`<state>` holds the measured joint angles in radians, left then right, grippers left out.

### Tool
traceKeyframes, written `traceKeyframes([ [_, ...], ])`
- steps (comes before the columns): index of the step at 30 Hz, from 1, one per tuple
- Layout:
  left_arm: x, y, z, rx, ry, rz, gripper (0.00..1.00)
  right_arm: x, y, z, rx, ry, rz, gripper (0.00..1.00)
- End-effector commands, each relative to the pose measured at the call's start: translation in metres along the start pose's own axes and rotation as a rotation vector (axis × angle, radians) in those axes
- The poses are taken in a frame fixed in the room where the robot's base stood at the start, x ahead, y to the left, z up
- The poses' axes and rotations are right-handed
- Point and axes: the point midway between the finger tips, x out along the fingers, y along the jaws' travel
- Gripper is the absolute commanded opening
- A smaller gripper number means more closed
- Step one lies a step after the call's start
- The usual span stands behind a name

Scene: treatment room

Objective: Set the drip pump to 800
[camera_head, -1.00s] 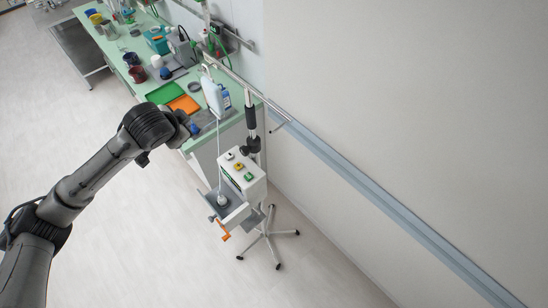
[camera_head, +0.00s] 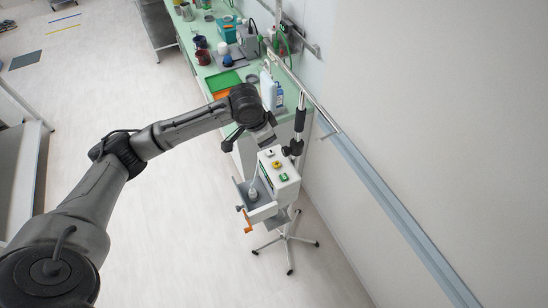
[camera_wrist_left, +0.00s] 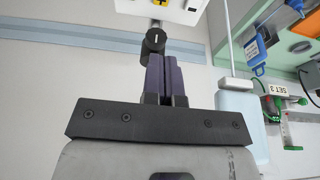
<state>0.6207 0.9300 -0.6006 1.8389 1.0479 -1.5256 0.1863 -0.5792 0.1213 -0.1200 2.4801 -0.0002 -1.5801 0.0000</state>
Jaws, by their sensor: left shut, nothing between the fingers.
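The drip pump (camera_head: 286,188) is a white box on a wheeled pole stand, with white (camera_head: 270,154), yellow (camera_head: 277,164) and green (camera_head: 284,177) buttons on top. A grey tray with an orange crank (camera_head: 248,229) is at its front left. The display reading cannot be made out. My left arm reaches in from the left, its gripper (camera_head: 272,146) near the pump's back top edge, partly hidden by the wrist. In the left wrist view the two dark fingers (camera_wrist_left: 166,72) are together and empty, pointing toward the pump top (camera_wrist_left: 172,10) with its yellow button (camera_wrist_left: 160,2). Contact cannot be told.
The pole (camera_head: 299,120) rises behind the pump, beside a hanging bottle (camera_head: 268,90). A green counter (camera_head: 212,60) with cups and trays stands behind. A wall rail (camera_head: 385,190) runs along the right. Floor in front is clear.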

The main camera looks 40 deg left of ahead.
Motion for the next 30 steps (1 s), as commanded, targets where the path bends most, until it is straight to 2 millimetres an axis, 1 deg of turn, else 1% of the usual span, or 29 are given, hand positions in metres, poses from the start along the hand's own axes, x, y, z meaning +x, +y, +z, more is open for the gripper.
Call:
traceKeyframes([
  [4,0.009,0.000,0.000,-0.001,-0.003,0.001,0.00,-0.002,0.001,-0.001,-0.001,0.000,0.001,0.00],
  [7,0.023,0.001,0.000,-0.002,-0.004,0.002,0.00,-0.005,0.001,-0.002,-0.001,0.000,0.001,0.00],
  [15,0.074,0.001,0.000,-0.001,-0.004,0.001,0.00,-0.013,0.001,-0.004,-0.001,0.000,0.001,0.00],
  [21,0.106,0.000,0.002,0.000,-0.004,0.000,0.00,-0.019,0.001,-0.006,0.000,0.000,0.001,0.00],
  [24,0.118,0.000,0.006,-0.001,-0.003,0.000,0.00,-0.021,0.001,-0.007,0.000,0.000,0.000,0.00],
  [30,0.133,0.000,0.011,0.001,-0.002,-0.001,0.00,-0.024,0.000,-0.008,0.002,0.000,-0.002,0.00],
])
